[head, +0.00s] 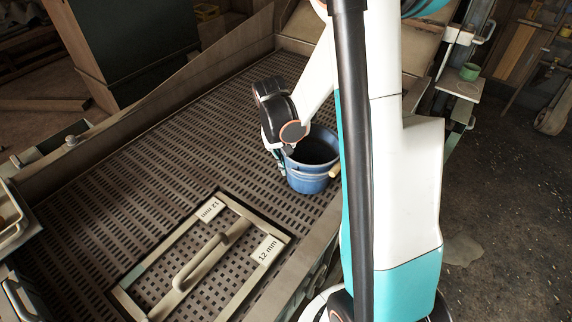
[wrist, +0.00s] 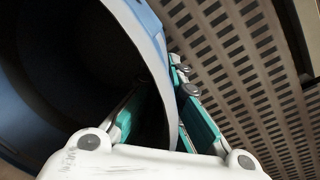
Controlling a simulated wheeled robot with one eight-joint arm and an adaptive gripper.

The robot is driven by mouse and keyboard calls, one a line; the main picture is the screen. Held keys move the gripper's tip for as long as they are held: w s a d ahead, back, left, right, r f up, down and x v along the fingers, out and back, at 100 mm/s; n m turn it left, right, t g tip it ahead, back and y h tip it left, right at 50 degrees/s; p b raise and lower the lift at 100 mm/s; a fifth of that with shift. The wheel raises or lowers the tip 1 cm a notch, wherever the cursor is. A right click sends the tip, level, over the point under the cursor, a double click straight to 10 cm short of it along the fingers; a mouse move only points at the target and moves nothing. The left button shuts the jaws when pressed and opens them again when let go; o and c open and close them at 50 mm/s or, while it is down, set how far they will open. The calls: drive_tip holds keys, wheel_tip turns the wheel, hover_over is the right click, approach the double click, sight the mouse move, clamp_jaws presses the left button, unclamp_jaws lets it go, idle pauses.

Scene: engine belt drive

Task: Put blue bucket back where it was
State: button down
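The blue bucket (head: 307,182) is upright at the right side of the perforated metal deck, close to its edge. Its dark mouth faces up, and my arm hides part of its right side. My gripper (head: 281,163) is at the bucket's left rim. In the wrist view, the bucket (wrist: 30,100) fills the left side. One finger of my gripper (wrist: 160,105) is inside the mouth and the other is outside, with the rim between them. A dark gap shows between the inner finger and the wall, so the fingers look apart. The outer finger is close to the wall; contact is unclear.
The perforated deck (head: 150,150) is mostly bare left of the bucket. A framed panel (head: 165,285) with a raised handle and "12 mm" labels lies in front. A small green cup (head: 469,72) stands on a ledge at the upper right.

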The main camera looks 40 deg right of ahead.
drive_tip(key=shift+f, duration=0.25)
drive_tip(key=c, duration=2.2)
unclamp_jaws()
drive_tip(key=o, duration=0.4)
wheel_tip(320, 180, up, 12)
drive_tip(key=a+p, duration=0.1)
drive_tip(key=shift+w+a, duration=0.25)
drive_tip(key=shift+w, duration=0.2)
